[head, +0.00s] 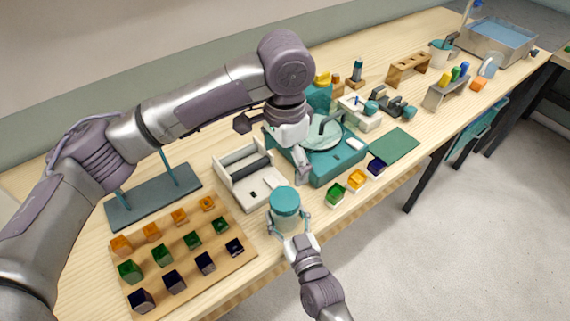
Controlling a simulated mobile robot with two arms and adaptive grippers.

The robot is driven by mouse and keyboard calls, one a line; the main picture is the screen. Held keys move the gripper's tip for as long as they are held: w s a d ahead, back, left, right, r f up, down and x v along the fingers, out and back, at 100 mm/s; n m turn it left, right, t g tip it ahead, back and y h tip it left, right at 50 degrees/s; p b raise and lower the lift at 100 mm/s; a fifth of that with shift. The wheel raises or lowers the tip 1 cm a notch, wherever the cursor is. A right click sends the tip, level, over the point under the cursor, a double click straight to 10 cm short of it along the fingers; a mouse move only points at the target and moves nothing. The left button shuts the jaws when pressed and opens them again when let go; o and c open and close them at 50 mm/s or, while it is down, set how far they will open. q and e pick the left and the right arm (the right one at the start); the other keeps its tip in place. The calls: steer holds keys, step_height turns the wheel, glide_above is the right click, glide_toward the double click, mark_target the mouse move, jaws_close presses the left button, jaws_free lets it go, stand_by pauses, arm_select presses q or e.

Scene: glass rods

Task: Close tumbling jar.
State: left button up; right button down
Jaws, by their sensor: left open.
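The tumbling jar (287,217) stands upright near the table's front edge, with a round teal lid (285,197) on its top. I cannot tell whether the lid is tight, or whether the jar's base touches the table. My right gripper (290,220) comes in from the bottom, with its fingers at both sides of the jar's body below the lid. My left gripper (303,172) points down, open and empty, above and behind the jar, apart from the lid. It is close to the front of the teal machine.
A white tray with a dark roller (228,178) stands left of the jar. A wooden board (222,262) with colored blocks lies at the front left. The teal machine (345,165) stands behind. Small green, orange and purple boxes (357,180) and a green mat (394,146) lie right.

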jaws_free()
steer(key=v, duration=1.2)
stand_by(0.5)
